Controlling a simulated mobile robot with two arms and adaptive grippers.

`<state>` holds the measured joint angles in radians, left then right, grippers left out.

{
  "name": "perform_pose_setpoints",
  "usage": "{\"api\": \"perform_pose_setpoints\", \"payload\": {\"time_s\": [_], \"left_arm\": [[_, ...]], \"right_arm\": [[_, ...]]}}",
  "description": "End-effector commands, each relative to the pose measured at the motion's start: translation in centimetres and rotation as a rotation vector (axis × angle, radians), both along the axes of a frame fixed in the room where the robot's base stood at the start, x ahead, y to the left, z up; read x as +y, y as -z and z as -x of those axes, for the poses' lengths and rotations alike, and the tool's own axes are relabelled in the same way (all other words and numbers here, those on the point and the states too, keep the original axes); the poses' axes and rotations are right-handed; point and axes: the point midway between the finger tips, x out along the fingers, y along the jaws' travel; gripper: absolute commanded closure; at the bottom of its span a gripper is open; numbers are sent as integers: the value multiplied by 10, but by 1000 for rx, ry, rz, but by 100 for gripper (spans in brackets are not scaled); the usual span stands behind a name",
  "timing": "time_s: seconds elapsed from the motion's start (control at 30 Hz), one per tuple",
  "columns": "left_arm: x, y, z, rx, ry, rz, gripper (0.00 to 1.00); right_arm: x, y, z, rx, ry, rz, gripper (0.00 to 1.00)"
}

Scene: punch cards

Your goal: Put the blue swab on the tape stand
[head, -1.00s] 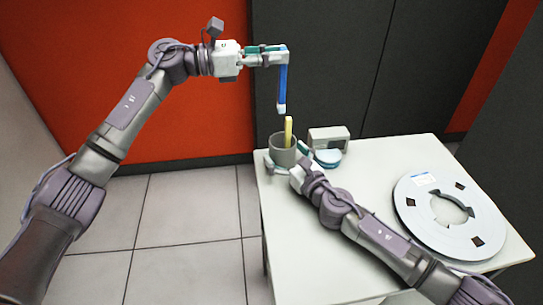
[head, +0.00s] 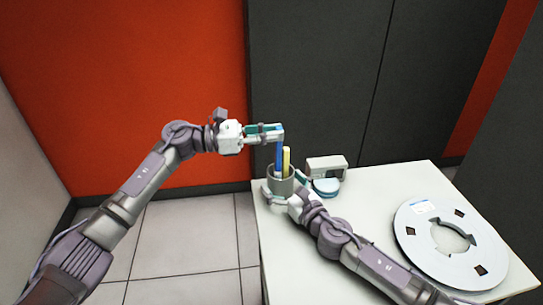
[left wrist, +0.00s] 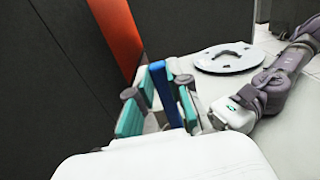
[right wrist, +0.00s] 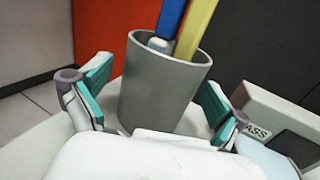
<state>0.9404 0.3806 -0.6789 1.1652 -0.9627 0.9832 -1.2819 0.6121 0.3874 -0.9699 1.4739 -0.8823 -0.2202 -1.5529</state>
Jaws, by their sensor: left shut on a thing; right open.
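The blue swab (head: 279,157) is upright under my left gripper (head: 273,134), which is shut on its upper part. It also shows between the fingers in the left wrist view (left wrist: 165,92). Its pale lower tip (right wrist: 159,45) is inside the mouth of a grey cup (right wrist: 160,90), beside a yellow swab (right wrist: 197,28). The cup also shows in the head view (head: 281,184), at the table's far left corner. My right gripper (right wrist: 152,97) is open, with its fingers on either side of the cup; contact is unclear. I cannot tell which thing is the tape stand.
A grey box (head: 327,167) and a light blue rounded thing (head: 327,187) stand just right of the cup. A large pale tape reel (head: 411,225) lies on the right of the white table (head: 290,265). Dark cabinets (head: 340,75) stand behind.

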Motion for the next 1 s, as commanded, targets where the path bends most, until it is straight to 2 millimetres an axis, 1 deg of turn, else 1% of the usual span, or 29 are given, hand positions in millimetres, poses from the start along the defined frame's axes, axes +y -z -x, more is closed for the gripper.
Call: {"api": "perform_pose_setpoints", "payload": {"time_s": [0.03,0.17,0.23,0.37,0.4,0.43,0.53,0.73,0.77,0.8,0.9,1.0], "left_arm": [[0,7,0,2,0,1,100],[0,15,0,0,0,2,100],[0,23,0,2,0,2,100],[0,45,0,4,-1,2,100],[0,53,0,2,-1,1,100],[0,57,0,2,-1,1,100],[0,63,0,0,0,1,100],[0,63,0,-1,0,0,100],[0,64,0,-1,0,0,79],[0,64,0,-1,0,0,72],[0,64,0,-1,0,0,58],[0,63,0,-1,0,0,58]], "right_arm": [[0,0,0,0,0,0,2],[0,0,0,0,0,0,2],[0,0,0,0,0,0,2],[0,0,0,0,0,0,2],[0,6,0,1,0,1,2],[0,7,0,0,0,0,2],[0,9,0,1,0,1,2],[0,10,1,4,0,3,2],[0,11,1,4,0,3,2],[0,11,1,5,0,3,2],[0,12,1,7,-1,4,2],[0,13,2,9,-1,5,2]]}}
